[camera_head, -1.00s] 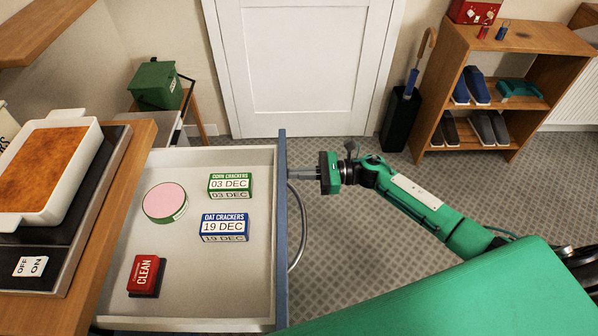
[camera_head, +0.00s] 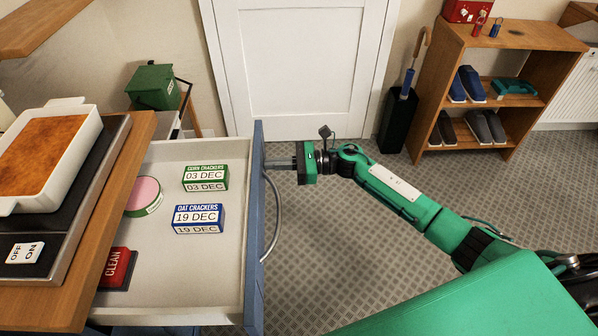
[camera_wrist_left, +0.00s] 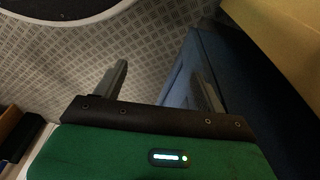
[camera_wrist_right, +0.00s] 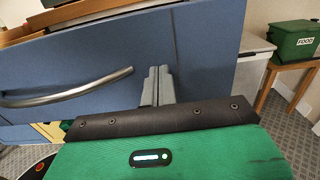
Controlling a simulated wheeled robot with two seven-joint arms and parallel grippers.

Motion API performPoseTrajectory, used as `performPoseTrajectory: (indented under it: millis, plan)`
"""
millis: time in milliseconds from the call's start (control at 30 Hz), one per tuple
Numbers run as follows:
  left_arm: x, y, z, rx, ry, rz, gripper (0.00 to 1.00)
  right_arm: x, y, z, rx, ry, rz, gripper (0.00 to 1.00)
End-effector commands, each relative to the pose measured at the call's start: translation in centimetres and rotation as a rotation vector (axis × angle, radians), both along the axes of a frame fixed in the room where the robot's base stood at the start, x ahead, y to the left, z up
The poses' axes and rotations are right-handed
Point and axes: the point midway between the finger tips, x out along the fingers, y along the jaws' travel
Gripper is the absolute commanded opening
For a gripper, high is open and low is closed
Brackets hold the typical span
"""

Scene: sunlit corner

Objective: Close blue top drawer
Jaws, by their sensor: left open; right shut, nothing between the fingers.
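The blue top drawer (camera_head: 256,215) stands pulled out from under the wooden counter in the head view. In the right wrist view the shut fingers (camera_wrist_right: 158,86) point at the blue front beside the handle (camera_wrist_right: 70,92). My left gripper (camera_wrist_left: 160,85) is open and empty in its wrist view.
A shoe shelf (camera_head: 500,90) and an umbrella stand (camera_head: 398,120) stand at the back right. Patterned floor is clear right of the drawer.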

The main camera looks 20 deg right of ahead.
Motion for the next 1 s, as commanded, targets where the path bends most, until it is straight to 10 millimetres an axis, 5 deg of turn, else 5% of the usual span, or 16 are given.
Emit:
performPoseTrajectory:
  millis: [567,1000]
  plan:
    - [1.6,-0.4,8.1,-0.016,-0.064,0.005,0.72,2.9,6.5,-0.3,0.002,-0.003,0.002,0.0]
    - [0.9,-0.1,15.7,-0.03,-0.152,0.006,0.72,5.5,15.6,-0.3,0.001,-0.002,0.002,0.0]
